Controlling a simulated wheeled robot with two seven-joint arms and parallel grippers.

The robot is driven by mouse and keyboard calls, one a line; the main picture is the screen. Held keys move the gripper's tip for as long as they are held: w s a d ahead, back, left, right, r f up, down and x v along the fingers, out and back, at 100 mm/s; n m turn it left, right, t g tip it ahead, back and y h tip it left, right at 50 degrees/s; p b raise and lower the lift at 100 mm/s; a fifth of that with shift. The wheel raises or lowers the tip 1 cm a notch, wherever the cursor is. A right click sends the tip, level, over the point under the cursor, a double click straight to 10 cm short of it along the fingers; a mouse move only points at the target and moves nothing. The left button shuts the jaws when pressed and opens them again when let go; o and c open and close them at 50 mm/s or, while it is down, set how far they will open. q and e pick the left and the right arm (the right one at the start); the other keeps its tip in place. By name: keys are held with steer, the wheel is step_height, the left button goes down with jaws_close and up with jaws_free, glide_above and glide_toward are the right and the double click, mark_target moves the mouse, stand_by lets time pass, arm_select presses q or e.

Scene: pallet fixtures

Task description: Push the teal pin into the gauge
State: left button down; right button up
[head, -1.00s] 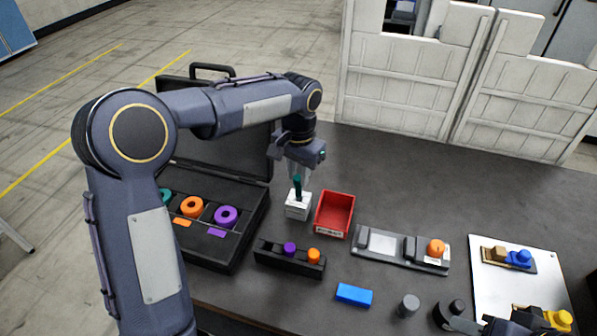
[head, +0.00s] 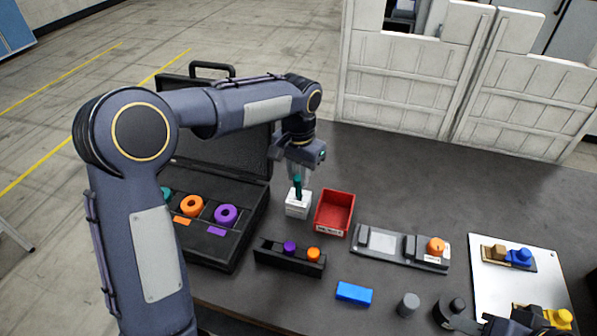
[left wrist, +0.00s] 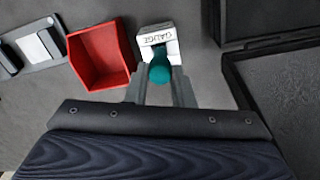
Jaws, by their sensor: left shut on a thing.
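The white gauge block (head: 298,206) stands on the dark table beside the open case; its "GAUGE" label shows in the left wrist view (left wrist: 158,38). The teal pin (head: 297,188) is upright at the top of the gauge, and its rounded head shows in the left wrist view (left wrist: 160,70). Its lower end meets the gauge's top; how deep it sits is hidden. My left gripper (head: 298,174) points down above the gauge, shut on the teal pin, with a finger on each side. Dark parts at the lower right edge may be my right gripper, but its jaws are unclear.
A red bin (head: 334,213) stands close to the right of the gauge. The open case (head: 225,245) with coloured rings is at left. A black rack (head: 288,262) with purple and orange pegs lies in front. A blue block (head: 354,293) and a grey cylinder (head: 408,305) are nearer the front.

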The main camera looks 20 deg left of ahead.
arm_select(q)
steer(key=shift+f+b, duration=0.5)
steer(key=shift+f, duration=0.4)
steer(key=c, duration=0.8)
jaws_free()
steer(key=shift+o, duration=0.2)
step_height(320, 180, up, 9)
steer(key=p, duration=0.8)
steer(key=shift+r, duration=0.1)
